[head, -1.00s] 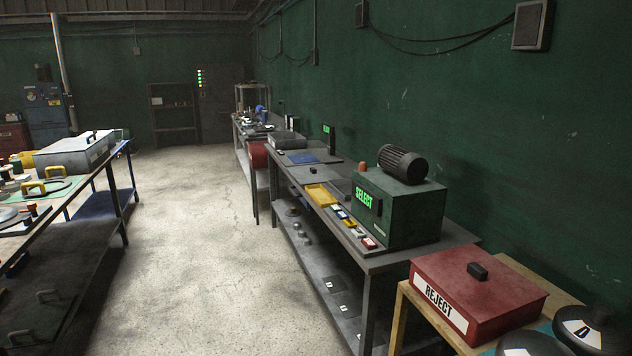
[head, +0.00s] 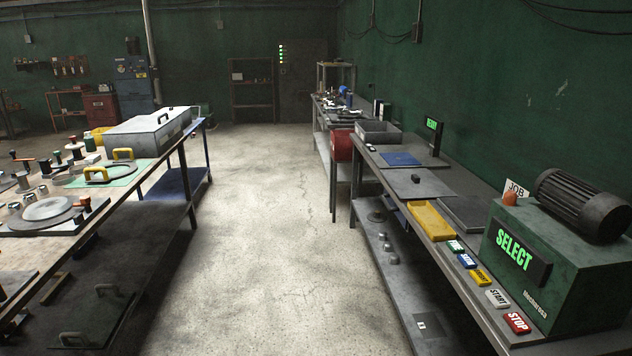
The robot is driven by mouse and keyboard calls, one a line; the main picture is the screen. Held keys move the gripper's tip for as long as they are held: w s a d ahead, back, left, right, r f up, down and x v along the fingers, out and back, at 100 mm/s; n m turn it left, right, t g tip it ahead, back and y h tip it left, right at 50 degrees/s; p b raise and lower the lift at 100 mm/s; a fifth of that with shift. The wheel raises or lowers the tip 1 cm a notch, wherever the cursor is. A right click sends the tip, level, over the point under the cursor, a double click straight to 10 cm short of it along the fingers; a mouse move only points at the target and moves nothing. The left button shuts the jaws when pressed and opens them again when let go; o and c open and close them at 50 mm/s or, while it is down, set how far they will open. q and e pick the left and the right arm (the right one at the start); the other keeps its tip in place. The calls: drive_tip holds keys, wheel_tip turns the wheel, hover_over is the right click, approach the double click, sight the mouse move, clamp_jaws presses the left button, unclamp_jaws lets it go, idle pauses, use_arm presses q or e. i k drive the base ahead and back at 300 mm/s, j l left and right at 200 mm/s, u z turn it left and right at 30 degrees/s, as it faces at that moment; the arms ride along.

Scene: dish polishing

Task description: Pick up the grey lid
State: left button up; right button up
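A flat grey plate with a small dark knob, which looks like a grey lid (head: 432,184), lies on the right-hand bench. An open grey bin (head: 378,132) stands behind it on the same bench. A large light-grey box (head: 150,136) with dark handles on top sits at the far end of the left table; I cannot tell whether its top is a separate lid. Neither of my grippers shows in the head view.
A green machine (head: 555,270) with a motor and a row of buttons stands at the near right. A yellow tray (head: 431,221) and blue mat (head: 401,159) lie on the right bench. The concrete aisle (head: 275,220) between the tables is clear.

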sight(417, 183)
drive_tip(key=i, duration=2.35)
